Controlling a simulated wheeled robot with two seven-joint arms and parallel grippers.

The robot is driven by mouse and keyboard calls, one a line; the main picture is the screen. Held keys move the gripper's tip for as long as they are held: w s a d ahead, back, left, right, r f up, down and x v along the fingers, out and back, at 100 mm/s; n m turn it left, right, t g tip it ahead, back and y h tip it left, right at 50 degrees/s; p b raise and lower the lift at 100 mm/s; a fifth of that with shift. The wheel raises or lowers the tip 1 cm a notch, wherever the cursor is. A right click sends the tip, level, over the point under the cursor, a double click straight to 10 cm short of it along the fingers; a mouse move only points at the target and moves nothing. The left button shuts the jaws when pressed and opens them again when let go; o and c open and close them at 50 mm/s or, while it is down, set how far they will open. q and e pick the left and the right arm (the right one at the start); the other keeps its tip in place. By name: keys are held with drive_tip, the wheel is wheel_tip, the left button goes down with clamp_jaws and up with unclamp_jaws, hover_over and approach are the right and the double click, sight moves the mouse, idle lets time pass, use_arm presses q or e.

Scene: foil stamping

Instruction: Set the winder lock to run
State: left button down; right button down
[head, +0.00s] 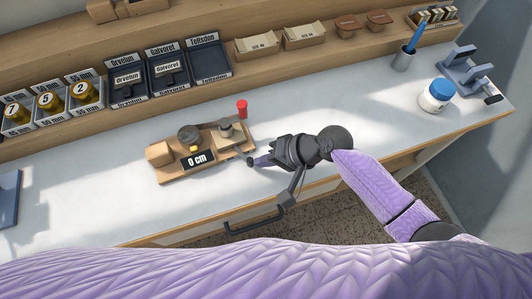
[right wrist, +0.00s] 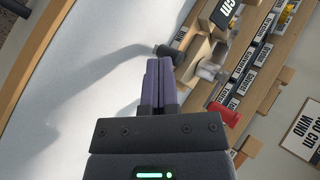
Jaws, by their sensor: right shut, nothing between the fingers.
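The winder (head: 172,178) is a wooden base on the white table, with a display reading 0 cm (head: 198,161), a dark round knob (head: 189,133) and a red handle (head: 242,108). In the right wrist view the red handle (right wrist: 225,115) stands to the right of my fingers. A black-tipped lever (right wrist: 166,52) sticks out from the winder's end, right at my fingertips; whether they touch it I cannot tell. My right gripper (head: 258,160) is shut and empty beside the winder's right end; its purple fingers (right wrist: 158,66) lie together. My left gripper is out of view.
Behind stand labelled gold rolls (head: 50,102), dark labelled trays (head: 168,72) and cardboard boxes (head: 257,45) on a wooden shelf. A blue-lidded jar (head: 437,95) and a pen cup (head: 403,60) are at the right. The table left of the winder is mostly clear.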

drive_tip(key=s+a+m+t+p, duration=0.1)
drive_tip(key=m+p, duration=0.1)
drive_tip(key=p, duration=0.1)
drive_tip(key=s+a+m+t+h+p, duration=0.1)
drive_tip(key=m+t+p, duration=0.1)
drive_tip(key=p, duration=0.2)
drive_tip(key=shift+s+a+r+m, duration=0.15)
drive_tip(key=shift+a+r+m, duration=0.15)
drive_tip(key=shift+r, duration=0.1)
drive_tip(key=shift+s+a+f+m+t+h+p, duration=0.15)
drive_tip(key=shift+a+m+t+h+p, duration=0.15)
drive_tip(key=shift+m+t+p, duration=0.15)
drive_tip(key=shift+s+a+f+m+t+h+p, duration=0.1)
drive_tip(key=shift+a+m+t+h+p, duration=0.2)
drive_tip(key=shift+m+t+p, duration=0.15)
drive_tip(key=shift+f, duration=0.1)
drive_tip(key=shift+d, duration=0.1)
drive_tip(key=shift+w+d+b, duration=0.25)
drive_tip(key=shift+w+b, duration=0.05)
drive_tip(key=shift+w, duration=0.25)
drive_tip(key=shift+w+d, duration=0.1)
drive_tip(key=shift+w, duration=0.1)
